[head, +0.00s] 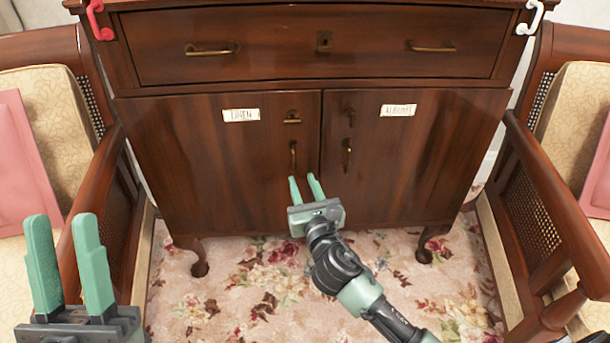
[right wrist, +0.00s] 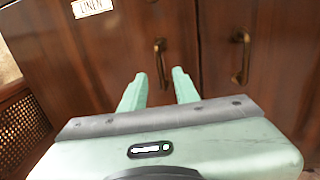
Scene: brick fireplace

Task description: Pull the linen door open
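The linen door (head: 222,170) is the left door of a dark wooden cabinet and looks shut. Its "LINEN" label (head: 241,115) also shows in the right wrist view (right wrist: 92,7). Its small brass handle (head: 293,155) hangs vertically near the door's right edge, and it also shows in the right wrist view (right wrist: 160,62). My right gripper (head: 305,187) is open, its green fingers pointing at the door just below the handle, with nothing between them. In the right wrist view the fingers (right wrist: 160,88) lie on either side of the handle's lower end; contact cannot be told. My left gripper (head: 65,245) is open and empty at lower left.
The right door (head: 420,160) carries a second label and its own handle (head: 347,153). A wide drawer (head: 310,45) sits above. A red hook (head: 97,20) and a white hook (head: 531,17) are at the top corners. Armchairs flank both sides; floral carpet (head: 260,290) lies in front.

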